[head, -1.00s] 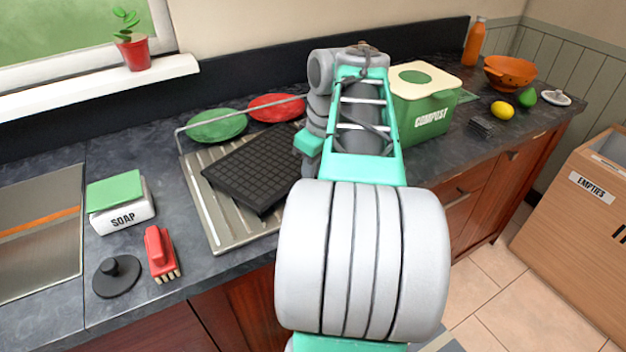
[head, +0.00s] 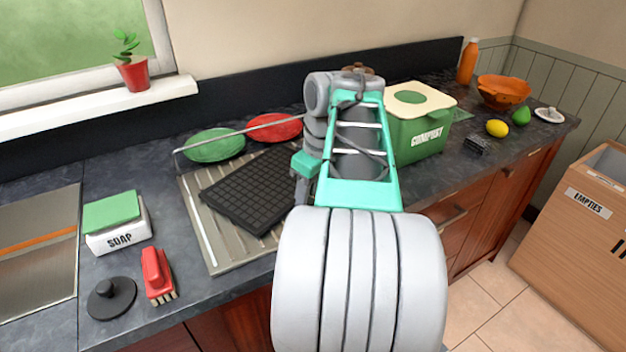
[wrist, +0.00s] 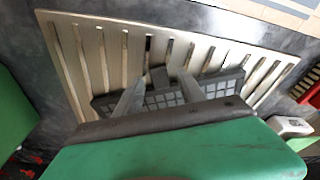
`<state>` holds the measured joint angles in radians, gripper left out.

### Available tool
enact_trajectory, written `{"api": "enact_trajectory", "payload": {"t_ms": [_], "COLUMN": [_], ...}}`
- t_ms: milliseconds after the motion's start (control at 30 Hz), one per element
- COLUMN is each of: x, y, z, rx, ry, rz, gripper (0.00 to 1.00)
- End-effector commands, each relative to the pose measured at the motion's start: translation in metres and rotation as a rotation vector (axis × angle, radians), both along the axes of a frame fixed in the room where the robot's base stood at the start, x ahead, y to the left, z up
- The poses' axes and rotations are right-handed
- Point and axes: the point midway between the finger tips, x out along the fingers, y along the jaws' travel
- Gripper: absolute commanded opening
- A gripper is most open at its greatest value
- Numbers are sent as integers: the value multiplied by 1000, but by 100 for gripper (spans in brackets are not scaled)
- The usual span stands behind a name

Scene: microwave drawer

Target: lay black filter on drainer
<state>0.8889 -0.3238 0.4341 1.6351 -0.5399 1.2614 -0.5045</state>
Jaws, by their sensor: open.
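The black filter (head: 250,190), a flat dark grid panel, lies on the metal drainer (head: 222,258), set askew to its ribs. Its right end is hidden behind my arm in the head view. In the wrist view the filter (wrist: 163,98) shows between and around my fingers, with the drainer's ribs (wrist: 100,50) beyond it. My gripper (wrist: 160,82) is open, its two grey fingers apart just over the filter. I cannot tell whether they touch it. In the head view the fingertips are mostly hidden by my arm.
Green (head: 214,146) and red plates (head: 274,128) stand behind the drainer by its thin rail (head: 240,133). The green compost bin (head: 420,130) stands to the right. Soap (head: 118,225), a red brush (head: 157,275) and a black round stopper (head: 111,300) sit to the left.

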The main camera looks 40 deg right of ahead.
Motion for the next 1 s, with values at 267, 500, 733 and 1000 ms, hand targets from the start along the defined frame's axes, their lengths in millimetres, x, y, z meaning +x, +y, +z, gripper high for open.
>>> {"api": "enact_trajectory", "payload": {"t_ms": [267,500,733,1000], "x": [-12,-20,-21,-21], "y": [-3,-4,-3,-3], "z": [73,113,115,114], "rx": [-2,-1,-1,-1], "ry": [-1,0,0,-1], "rz": [-3,-2,0,-1], "gripper": [47,47,47,47]}}
